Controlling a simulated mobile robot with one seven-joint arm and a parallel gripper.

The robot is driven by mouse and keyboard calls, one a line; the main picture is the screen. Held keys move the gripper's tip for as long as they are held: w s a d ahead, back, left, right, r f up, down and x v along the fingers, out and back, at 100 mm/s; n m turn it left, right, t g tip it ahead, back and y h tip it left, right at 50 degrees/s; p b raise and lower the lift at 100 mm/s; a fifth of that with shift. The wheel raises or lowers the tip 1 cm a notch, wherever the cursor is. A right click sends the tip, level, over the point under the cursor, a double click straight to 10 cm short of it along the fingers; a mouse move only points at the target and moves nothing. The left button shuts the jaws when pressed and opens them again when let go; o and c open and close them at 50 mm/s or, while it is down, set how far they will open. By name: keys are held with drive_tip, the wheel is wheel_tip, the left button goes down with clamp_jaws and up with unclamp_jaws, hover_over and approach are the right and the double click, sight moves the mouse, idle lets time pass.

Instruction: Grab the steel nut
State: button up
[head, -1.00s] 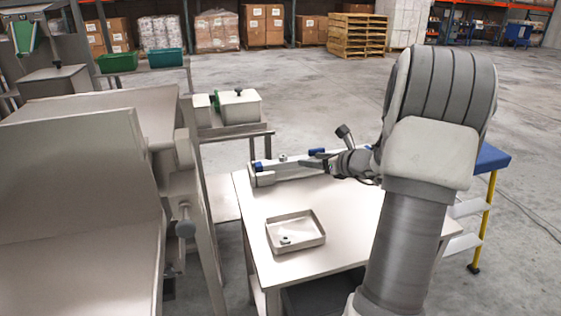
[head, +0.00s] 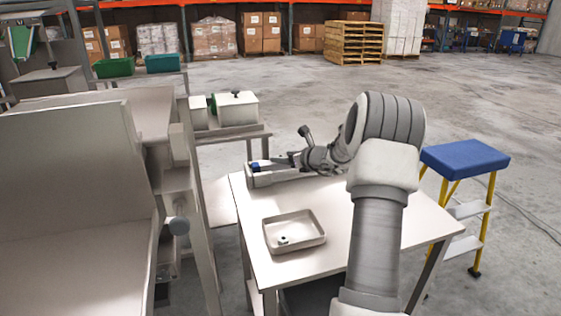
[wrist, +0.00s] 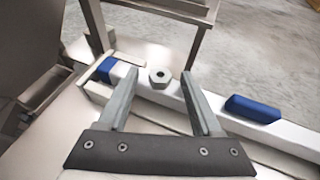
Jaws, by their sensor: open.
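The steel nut (wrist: 160,77) is a grey hexagonal piece with a dark hole. In the wrist view it sits on top of a long white bar with blue parts (wrist: 148,104). My gripper (wrist: 158,74) is open, with one finger on each side of the nut in the picture. The nut looks untouched; I cannot tell how far the fingertips are from it. In the head view my gripper (head: 284,160) is over the bar (head: 262,178) at the table's far edge, and the nut cannot be made out clearly there.
A shallow tray (head: 316,241) with a small dark-and-pale piece (head: 284,240) in it lies on the table (head: 340,205). Large metal machinery (head: 75,195) stands at the left. A blue-topped step stool (head: 466,160) stands at the right. The tabletop around the tray is clear.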

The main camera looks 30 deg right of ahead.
drive_tip(key=shift+w, duration=0.25)
clamp_jaws()
idle(0.3)
